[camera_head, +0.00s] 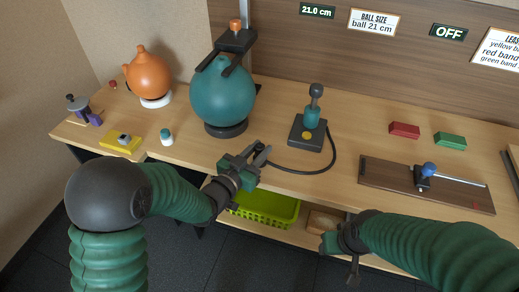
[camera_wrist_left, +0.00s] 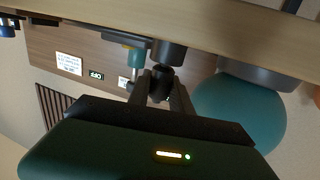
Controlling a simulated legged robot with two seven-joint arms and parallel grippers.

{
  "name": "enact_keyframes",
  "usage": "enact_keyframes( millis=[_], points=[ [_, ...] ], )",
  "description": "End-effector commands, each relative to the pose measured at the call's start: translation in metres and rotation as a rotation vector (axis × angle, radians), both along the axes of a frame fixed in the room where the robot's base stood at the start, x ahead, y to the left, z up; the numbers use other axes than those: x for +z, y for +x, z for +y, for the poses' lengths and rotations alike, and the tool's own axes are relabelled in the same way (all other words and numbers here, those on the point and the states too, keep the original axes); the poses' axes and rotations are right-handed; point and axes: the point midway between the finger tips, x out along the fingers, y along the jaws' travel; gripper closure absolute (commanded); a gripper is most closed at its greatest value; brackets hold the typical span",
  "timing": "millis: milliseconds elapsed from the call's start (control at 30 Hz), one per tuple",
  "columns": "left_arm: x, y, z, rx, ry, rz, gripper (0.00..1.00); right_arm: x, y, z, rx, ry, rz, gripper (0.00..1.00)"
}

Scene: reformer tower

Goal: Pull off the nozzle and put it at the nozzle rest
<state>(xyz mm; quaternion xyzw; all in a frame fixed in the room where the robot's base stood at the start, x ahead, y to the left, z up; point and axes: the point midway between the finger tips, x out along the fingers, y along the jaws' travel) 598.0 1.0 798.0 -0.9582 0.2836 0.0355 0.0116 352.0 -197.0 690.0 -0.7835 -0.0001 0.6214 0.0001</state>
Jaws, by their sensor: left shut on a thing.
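My left gripper (camera_head: 262,154) is at the table's front edge, right of the teal ball (camera_head: 222,98) and apart from it. It is shut on the dark nozzle at the end of the black hose (camera_head: 304,173). In the left wrist view, a dark cylindrical piece, likely the nozzle (camera_wrist_left: 168,53), shows at the fingertips (camera_wrist_left: 161,80). The hose runs to the pump (camera_head: 312,117), whose base carries a yellow disc (camera_head: 307,135). I cannot tell which part is the nozzle rest. My right gripper (camera_head: 346,252) is low in front of the table; its jaw state is unclear.
The teal ball sits on a dark ring under a black clamp (camera_head: 236,40). An orange ball (camera_head: 148,74) stands at the left. Red (camera_head: 404,130) and green (camera_head: 450,141) blocks and a brown board (camera_head: 390,184) are on the right. A green basket (camera_head: 262,208) is below.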

Motion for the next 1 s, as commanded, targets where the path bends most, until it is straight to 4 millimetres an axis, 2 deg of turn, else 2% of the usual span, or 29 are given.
enact_keyframes(
  millis=[167, 200, 367, 667, 767, 867, 1000],
  points=[
    [-0.007, 0.000, 0.000, 0.000, 0.000, 0.000, 1.00, -0.006, 0.000, 0.000, 0.000, 0.000, 0.000, 0.49],
    [-0.005, 0.000, 0.000, 0.000, -0.001, -0.001, 0.71, -0.005, 0.000, 0.000, 0.000, 0.000, 0.000, 0.49],
    [-0.005, 0.000, 0.000, 0.000, 0.000, 0.000, 0.50, -0.004, 0.000, 0.000, 0.000, 0.000, 0.000, 0.49],
    [-0.005, -0.001, 0.000, 0.000, 0.000, 0.000, 0.49, -0.004, 0.000, 0.000, 0.000, 0.000, 0.000, 0.49],
    [-0.004, -0.007, 0.005, 0.001, 0.001, 0.002, 0.49, -0.002, 0.000, 0.000, 0.000, 0.000, 0.000, 0.49],
    [-0.002, -0.023, 0.015, 0.001, 0.001, 0.004, 0.49, 0.002, 0.000, 0.000, 0.000, 0.000, 0.000, 0.49],
    [0.001, -0.056, 0.038, 0.004, 0.001, 0.004, 0.49, 0.009, 0.000, 0.000, 0.000, 0.000, 0.000, 0.49]
  ],
)
